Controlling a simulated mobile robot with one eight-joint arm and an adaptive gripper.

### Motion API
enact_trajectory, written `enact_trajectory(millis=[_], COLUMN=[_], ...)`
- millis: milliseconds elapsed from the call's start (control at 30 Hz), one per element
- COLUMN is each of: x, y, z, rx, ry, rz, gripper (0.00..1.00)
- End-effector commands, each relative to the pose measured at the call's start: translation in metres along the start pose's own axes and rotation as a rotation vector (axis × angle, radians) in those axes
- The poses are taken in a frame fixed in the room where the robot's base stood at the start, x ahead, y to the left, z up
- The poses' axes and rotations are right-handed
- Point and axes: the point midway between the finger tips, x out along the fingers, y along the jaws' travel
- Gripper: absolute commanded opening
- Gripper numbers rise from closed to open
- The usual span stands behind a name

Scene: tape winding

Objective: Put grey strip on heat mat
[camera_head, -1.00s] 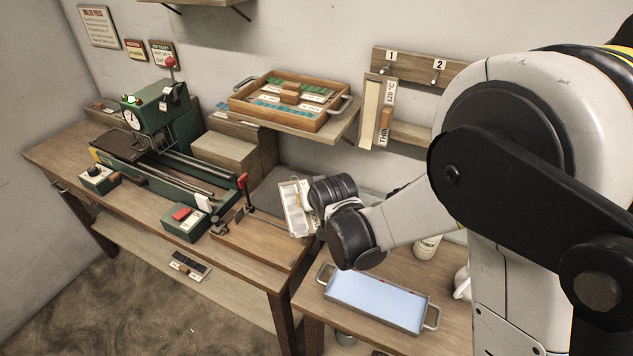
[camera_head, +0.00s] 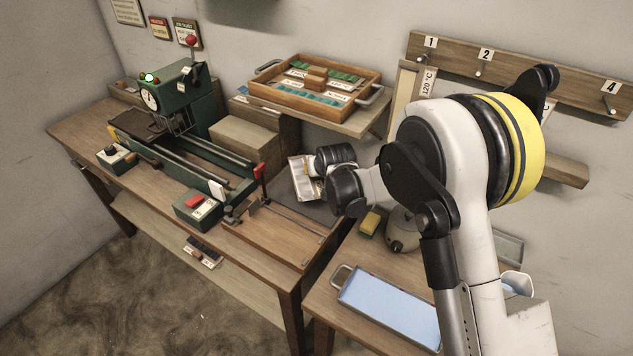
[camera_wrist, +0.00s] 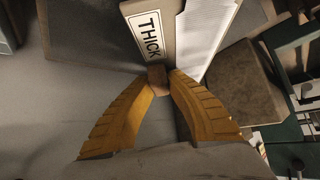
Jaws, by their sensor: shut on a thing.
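My gripper (camera_wrist: 158,88) has its two yellow fingers shut on a small wooden tab (camera_wrist: 158,77) of a pale grey piece labelled THICK (camera_wrist: 148,12). A light grey ribbed strip (camera_wrist: 205,35) lies along the right side of this piece; I cannot tell if they are one part. In the head view the held piece (camera_head: 301,178) shows pale in front of my dark wrist, over the right end of the bench. A flat dark grey surface, likely the heat mat (camera_head: 281,190), lies there, partly hidden by it. I cannot tell whether they touch.
A green winding machine (camera_head: 180,105) and a control box with a red button (camera_head: 198,205) stand left on the bench. A wooden tray (camera_head: 315,90) sits on a shelf behind. A blue-floored tray (camera_head: 385,305), yellow sponge (camera_head: 369,224) and numbered hook rail (camera_head: 520,75) are to the right.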

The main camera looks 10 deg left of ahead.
Motion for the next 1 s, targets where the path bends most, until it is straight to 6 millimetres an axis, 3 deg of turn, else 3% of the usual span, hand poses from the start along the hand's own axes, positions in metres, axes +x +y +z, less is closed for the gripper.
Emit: enact_trajectory(millis=[300, 667, 700, 733, 1000], x=[0.029, 0.031, 0.031, 0.031, 0.03], y=[0.001, 0.001, 0.001, 0.001, 0.001], z=[0.028, 0.031, 0.031, 0.03, 0.03], rx=[0.0, 0.0, 0.0, 0.0, 0.001], ry=[0.0, 0.0, 0.0, 0.0, 0.0], rz=[0.0, 0.0, 0.0, 0.0, 0.0], gripper=[0.0, 0.0, 0.23, 0.32, 0.35])
